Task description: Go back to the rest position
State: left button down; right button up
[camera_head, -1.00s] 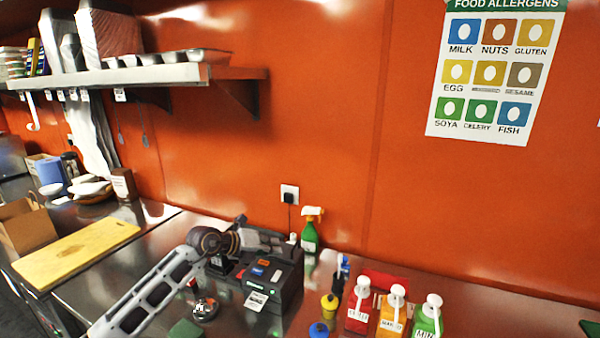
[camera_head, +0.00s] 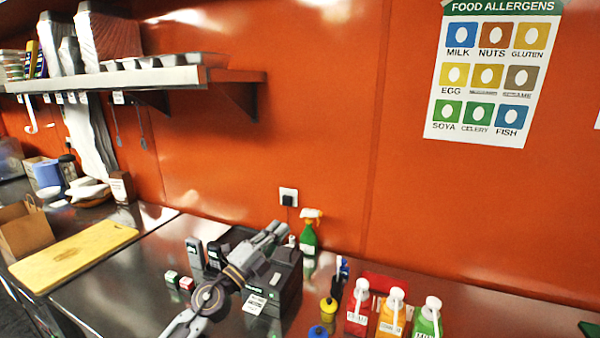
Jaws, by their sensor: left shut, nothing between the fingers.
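My left gripper (camera_head: 279,230) is shut and empty. Its arm comes in from the bottom, left of the middle, and the gripper points up and to the right. In the picture it lies in front of a dark box-shaped machine (camera_head: 288,280) on the steel counter and hides part of it. I cannot tell whether there is a gap between the gripper and the machine. My right gripper is not in view.
A green spray bottle (camera_head: 309,240) stands just right of the gripper. Dark handsets (camera_head: 195,252) and small boxes (camera_head: 186,284) stand left of it. Sauce bottles (camera_head: 391,312) stand at the front right. A wooden board (camera_head: 75,257) lies left. A shelf (camera_head: 150,78) hangs above.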

pick_arm(q)
jog(key=s+a+f+n+g+y, duration=0.1)
jog(key=s+a+f+n+y, duration=0.3)
jog(key=a+f+n+y, duration=0.5)
jog(key=s+a+f+n+y, duration=0.3)
jog(key=a+f+n+y, duration=0.4)
jog(key=n, duration=0.4)
jog(key=s+f+n+g+h, duration=0.1)
jog(key=s+f+g, duration=0.6)
jog(key=s, duration=0.6)
jog(key=s+f+n+g+h, duration=0.1)
jog(key=s+f+n+g, duration=0.1)
jog(key=s+f+g, duration=0.65)
jog(key=s+f+t, duration=0.1)
jog(key=s+f, duration=0.2)
jog(key=f, duration=1.3)
jog(key=s+f+t, duration=0.1)
jog(key=s+f, duration=0.2)
jog(key=f, duration=1.4)
jog(key=s+a+f, duration=0.2)
jog(key=s+f, duration=0.7)
jog(key=s, duration=0.2)
jog(key=s+a+f+g, duration=0.1)
jog(key=s+a+f, duration=0.1)
jog(key=s+f, duration=0.8)
jog(key=shift+s+a+f+m, duration=0.15)
jog(key=shift+s+m, duration=0.15)
jog(key=shift+s, duration=0.5)
jog(key=shift+g, duration=0.25)
